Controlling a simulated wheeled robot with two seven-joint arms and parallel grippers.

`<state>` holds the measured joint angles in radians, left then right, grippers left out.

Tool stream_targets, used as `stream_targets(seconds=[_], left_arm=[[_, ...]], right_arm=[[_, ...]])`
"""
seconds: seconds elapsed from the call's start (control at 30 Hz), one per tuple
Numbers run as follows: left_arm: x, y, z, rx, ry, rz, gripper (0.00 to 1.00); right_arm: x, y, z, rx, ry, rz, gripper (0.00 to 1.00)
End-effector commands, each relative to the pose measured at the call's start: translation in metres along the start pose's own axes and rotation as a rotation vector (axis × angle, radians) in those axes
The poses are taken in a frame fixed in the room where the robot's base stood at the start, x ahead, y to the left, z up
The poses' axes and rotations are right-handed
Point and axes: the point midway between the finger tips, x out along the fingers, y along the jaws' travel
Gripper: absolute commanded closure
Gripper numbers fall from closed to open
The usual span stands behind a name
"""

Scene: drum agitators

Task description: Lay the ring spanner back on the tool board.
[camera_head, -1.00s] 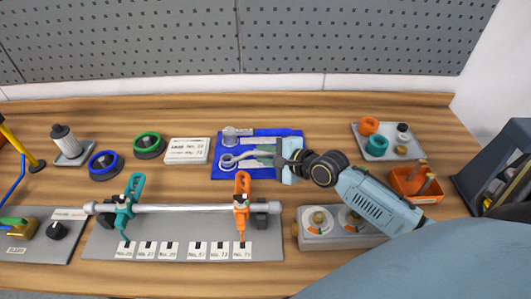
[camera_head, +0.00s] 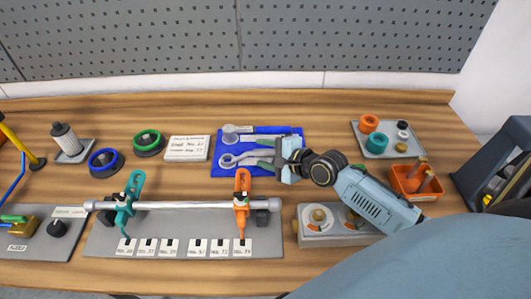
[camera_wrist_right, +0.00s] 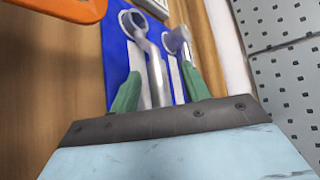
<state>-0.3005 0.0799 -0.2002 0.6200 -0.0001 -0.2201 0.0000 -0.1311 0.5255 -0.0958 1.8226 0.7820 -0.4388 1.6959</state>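The ring spanner (camera_head: 229,161) lies over the blue tool board (camera_head: 217,172), its ring end toward the left. In the right wrist view the spanner (camera_wrist_right: 138,30) runs down between my green fingertips. My right gripper (camera_head: 265,153) is over the board's right part with its fingers spread on both sides of the spanner's shaft. The wrist view also shows the right gripper (camera_wrist_right: 160,92) open, with gaps beside the shaft. The spanner's near end is hidden by the gripper. A grey tool with a round head (camera_head: 230,134) is behind the spanner on the board. My left gripper is not in view.
In front is a fixture with a silver rod (camera_head: 180,208) and an orange clamp (camera_head: 241,200), close to the board. A white label block (camera_head: 187,149) stands left of the board. A gauge box (camera_head: 320,240) and an orange bin (camera_head: 412,183) are at right.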

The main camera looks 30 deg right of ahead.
Motion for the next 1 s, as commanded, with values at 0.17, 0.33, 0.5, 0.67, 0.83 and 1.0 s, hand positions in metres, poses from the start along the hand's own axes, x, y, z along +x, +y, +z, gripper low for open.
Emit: stream_targets(seconds=[0.17,0.33,0.5,0.67,0.83,1.0], left_arm=[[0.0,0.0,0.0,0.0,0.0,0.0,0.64],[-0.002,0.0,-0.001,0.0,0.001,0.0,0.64],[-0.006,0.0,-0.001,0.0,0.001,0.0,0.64],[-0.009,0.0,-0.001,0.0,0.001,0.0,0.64],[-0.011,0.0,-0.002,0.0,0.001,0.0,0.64],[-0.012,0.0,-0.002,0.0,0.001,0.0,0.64]], right_arm=[[-0.001,0.002,-0.001,0.0,0.001,0.004,0.53],[-0.014,0.002,-0.001,0.0,0.002,0.004,0.53],[-0.045,0.002,0.0,-0.001,0.002,0.005,0.53],[-0.076,0.001,0.0,0.0,0.001,0.004,0.53],[-0.105,0.001,0.0,0.0,0.001,0.005,0.53],[-0.124,0.001,0.0,0.0,0.001,0.003,0.53]])
